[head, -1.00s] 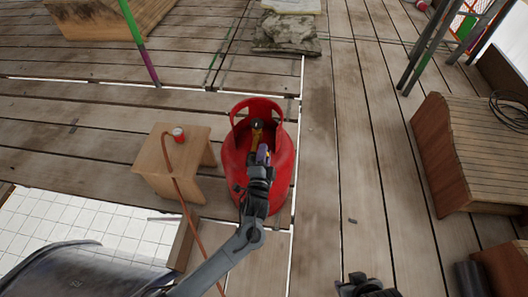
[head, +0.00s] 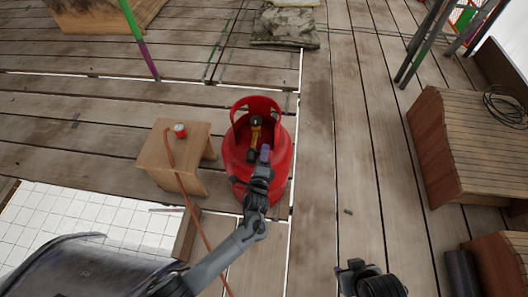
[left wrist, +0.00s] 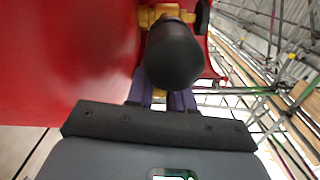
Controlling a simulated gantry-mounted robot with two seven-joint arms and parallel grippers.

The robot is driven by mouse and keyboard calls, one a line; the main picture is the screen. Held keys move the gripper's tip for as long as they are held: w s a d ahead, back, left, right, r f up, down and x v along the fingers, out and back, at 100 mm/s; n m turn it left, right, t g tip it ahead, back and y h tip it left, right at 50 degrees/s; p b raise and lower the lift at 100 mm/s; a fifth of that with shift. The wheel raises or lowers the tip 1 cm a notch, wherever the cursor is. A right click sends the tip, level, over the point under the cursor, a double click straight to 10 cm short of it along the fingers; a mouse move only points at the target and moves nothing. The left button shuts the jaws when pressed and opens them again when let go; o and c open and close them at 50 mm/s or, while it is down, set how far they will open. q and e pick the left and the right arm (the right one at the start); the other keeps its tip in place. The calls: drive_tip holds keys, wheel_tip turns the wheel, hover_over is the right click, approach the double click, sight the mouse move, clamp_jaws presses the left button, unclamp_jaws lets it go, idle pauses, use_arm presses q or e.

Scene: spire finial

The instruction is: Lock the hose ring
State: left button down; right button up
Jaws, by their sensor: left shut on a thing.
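A red gas cylinder (head: 238,172) with an open collar stands on the planks. Its brass valve (head: 255,135) is inside the collar, and brass also shows at the top of the left wrist view (left wrist: 165,14). My left gripper (head: 264,154) reaches in at the near side of the collar. In the left wrist view its purple fingers (left wrist: 163,98) are shut on a dark round piece (left wrist: 173,52) in front of the valve. I cannot tell whether this is the hose ring. My right gripper (head: 362,275) is at the bottom edge, away from the cylinder; its fingers are unclear.
A wooden stool (head: 160,152) stands left of the cylinder, with a small red can (head: 181,130) on top. An orange hose (head: 192,210) runs from the stool down to the lower edge. A slatted bench (head: 465,140) is at the right.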

idle(0.4)
use_arm(q)
drive_tip(key=c, duration=1.1)
unclamp_jaws()
drive_tip(key=shift+s+r+p, duration=0.1)
drive_tip(key=shift+s+p, duration=0.35)
drive_tip(key=shift+p, duration=0.05)
drive_tip(key=shift+s+a+p, duration=0.2)
drive_tip(key=shift+s+p, duration=0.7)
drive_tip(key=shift+s, duration=0.75)
drive_tip(key=shift+s+a+p, duration=0.25)
drive_tip(key=shift+s+p, duration=0.7)
drive_tip(key=shift+s, duration=0.7)
drive_tip(key=shift+s+a+p, duration=0.2)
drive_tip(key=shift+s+p, duration=0.7)
drive_tip(key=shift+s, duration=0.75)
